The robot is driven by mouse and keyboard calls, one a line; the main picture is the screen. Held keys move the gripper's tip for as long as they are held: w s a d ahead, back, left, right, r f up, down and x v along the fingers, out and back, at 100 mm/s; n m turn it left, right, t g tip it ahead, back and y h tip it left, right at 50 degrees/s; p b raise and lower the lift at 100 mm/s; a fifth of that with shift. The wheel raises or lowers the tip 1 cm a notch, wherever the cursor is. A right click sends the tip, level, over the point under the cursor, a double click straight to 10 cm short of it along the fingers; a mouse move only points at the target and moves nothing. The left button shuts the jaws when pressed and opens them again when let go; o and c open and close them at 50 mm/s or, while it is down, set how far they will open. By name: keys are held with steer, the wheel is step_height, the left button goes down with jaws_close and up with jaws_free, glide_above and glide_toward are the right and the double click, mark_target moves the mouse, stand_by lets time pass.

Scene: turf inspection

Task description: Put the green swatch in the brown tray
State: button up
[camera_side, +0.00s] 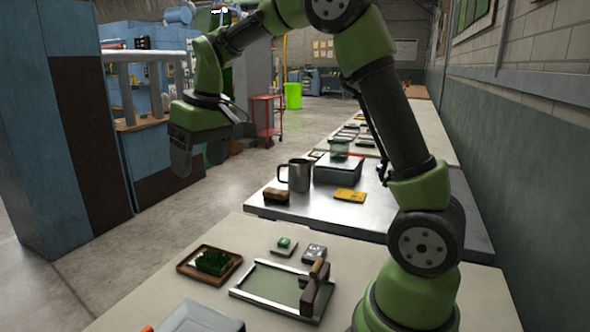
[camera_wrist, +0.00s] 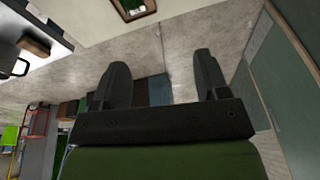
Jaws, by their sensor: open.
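A dark green, grassy swatch (camera_side: 213,262) lies in the brown tray (camera_side: 184,266) on the near pale table. The brown tray (camera_wrist: 138,17) also shows at the top of the wrist view, partly cut off, with green (camera_wrist: 131,4) inside it. My gripper (camera_side: 196,160) is open and empty, high up and to the left of the table edge, over the floor. Its two fingers stand apart in the wrist view (camera_wrist: 168,85), with only floor and distant furniture between them.
Right of the tray are a pale square with a small green piece (camera_side: 285,244), a grey item (camera_side: 314,252) and a framed board (camera_side: 272,289) with a brown block fixture. A metal mug (camera_side: 296,176), brown block (camera_side: 276,195) and yellow item (camera_side: 350,195) stand on the steel table behind.

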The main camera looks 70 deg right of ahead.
steer(key=s+a+r+m+t, duration=0.1)
steer(key=s+a+t, duration=0.1)
steer(key=s, duration=0.8)
steer(key=s+a+r+m+t+y, duration=0.1)
steer(key=s+a, duration=0.4)
steer(key=s, duration=0.5)
steer(key=shift+s+a+r+m+t+y, duration=0.25)
steer(key=shift+s+r+m+t+y, duration=0.1)
steer(key=shift+r+t, duration=0.4)
